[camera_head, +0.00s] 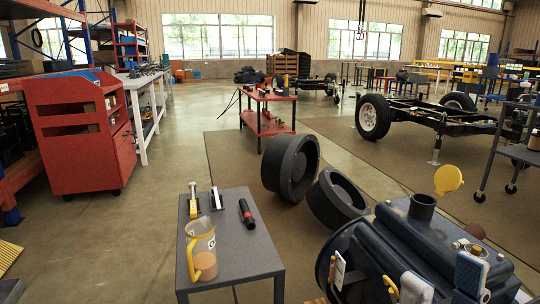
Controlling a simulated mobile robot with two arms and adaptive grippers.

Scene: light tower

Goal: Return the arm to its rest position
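Two pale blue-white padded fingers with yellow edges show at the bottom right, and I take them for my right gripper (442,279). The fingers stand apart, so it looks open, with nothing visible between them. It lies in front of the dark blue engine (400,245) in the picture; whether it touches the engine I cannot tell. The engine has a black round neck (422,207) on top, and a yellow round cap (448,179) shows behind it.
A grey table (240,250) at lower centre bears a jug (201,252) of amber liquid and several tools. Two black wheels (291,168) stand beyond it. A red cabinet (82,135) is at left and a red cart (268,112) farther back. Open floor lies left of the table.

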